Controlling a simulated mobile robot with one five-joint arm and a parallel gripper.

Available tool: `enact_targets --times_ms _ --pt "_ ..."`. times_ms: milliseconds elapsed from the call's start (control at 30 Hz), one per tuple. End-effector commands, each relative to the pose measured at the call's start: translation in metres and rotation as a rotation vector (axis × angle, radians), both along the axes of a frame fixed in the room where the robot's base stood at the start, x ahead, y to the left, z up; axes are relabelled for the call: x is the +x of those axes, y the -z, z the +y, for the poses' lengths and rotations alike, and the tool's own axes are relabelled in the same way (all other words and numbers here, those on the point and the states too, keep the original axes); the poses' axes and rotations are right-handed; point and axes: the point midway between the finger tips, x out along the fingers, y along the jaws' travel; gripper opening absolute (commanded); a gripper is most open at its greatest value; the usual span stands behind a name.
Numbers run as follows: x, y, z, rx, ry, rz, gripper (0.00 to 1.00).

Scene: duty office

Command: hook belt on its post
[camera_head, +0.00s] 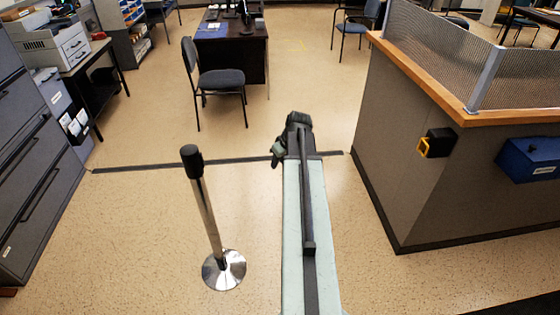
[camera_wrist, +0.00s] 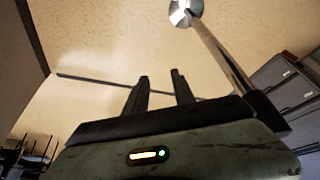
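The post (camera_head: 212,215) stands upright on a round chrome base, with a black cap on top. It also shows in the wrist view (camera_wrist: 222,52), where it looks upside down and lies to the right of the fingers. A black wall unit with a yellow end piece (camera_head: 424,148), which looks like the belt's holder, is fixed to the counter's side on the right. No belt is seen stretched out. My gripper (camera_wrist: 160,78) has its two dark fingers apart with nothing between them. In the head view my gripper (camera_head: 297,125) is right of the post and left of the wall unit, apart from both.
A wood-topped counter (camera_head: 440,90) with a mesh screen stands at right, with a blue box (camera_head: 530,158) on its side. Grey cabinets (camera_head: 40,180) stand at left. A dark strip (camera_head: 225,161) crosses the floor. A chair (camera_head: 215,78) and desk are beyond. Floor around the post is clear.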

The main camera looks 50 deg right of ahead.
Motion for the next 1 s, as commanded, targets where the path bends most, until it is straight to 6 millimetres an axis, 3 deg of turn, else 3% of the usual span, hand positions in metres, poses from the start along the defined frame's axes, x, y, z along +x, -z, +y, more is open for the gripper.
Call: enact_targets --times_ms 233,600,900,967,1000 --pt "-0.004 -0.013 0.001 0.000 0.000 0.000 0.31" --pt "-0.028 -0.072 0.003 0.000 0.001 0.000 0.31" --pt "-0.031 -0.072 0.003 0.000 0.000 0.000 0.31" --pt "-0.030 -0.072 0.004 0.001 -0.001 0.001 0.18" --pt "-0.027 -0.071 0.008 0.003 -0.004 0.004 0.18"
